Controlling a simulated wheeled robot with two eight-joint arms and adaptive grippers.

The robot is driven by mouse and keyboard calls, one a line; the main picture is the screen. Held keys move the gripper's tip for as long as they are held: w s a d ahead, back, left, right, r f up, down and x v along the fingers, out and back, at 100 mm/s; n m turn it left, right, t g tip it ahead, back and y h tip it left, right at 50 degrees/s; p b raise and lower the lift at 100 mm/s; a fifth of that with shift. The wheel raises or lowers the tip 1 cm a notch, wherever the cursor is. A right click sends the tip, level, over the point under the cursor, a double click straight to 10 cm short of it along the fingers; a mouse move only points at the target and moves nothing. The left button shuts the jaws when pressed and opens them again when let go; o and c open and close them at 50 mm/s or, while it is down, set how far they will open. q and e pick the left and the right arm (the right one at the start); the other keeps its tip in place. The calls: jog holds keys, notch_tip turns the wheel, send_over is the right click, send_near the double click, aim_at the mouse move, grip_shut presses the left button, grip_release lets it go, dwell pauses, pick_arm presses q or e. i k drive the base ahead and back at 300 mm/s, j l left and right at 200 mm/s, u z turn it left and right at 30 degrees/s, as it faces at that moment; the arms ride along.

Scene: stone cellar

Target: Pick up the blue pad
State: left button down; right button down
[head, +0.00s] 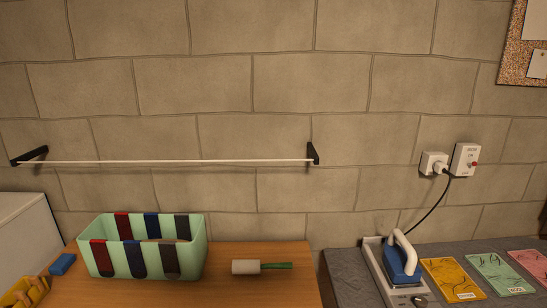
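I cannot tell for sure which blue thing is the pad.
A white roller with a green handle (246,267) lies right of the bin.

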aim_at(60, 265)
jog(key=u, duration=1.6)
jog(key=i+j+u, duration=0.1)
jog(key=i+j, duration=0.7)
jog(key=j, duration=0.2)
jog(key=i+j, duration=0.8)
jog(key=j, duration=0.15)
jog(key=i+l, duration=0.15)
jog(key=i+u, duration=0.05)
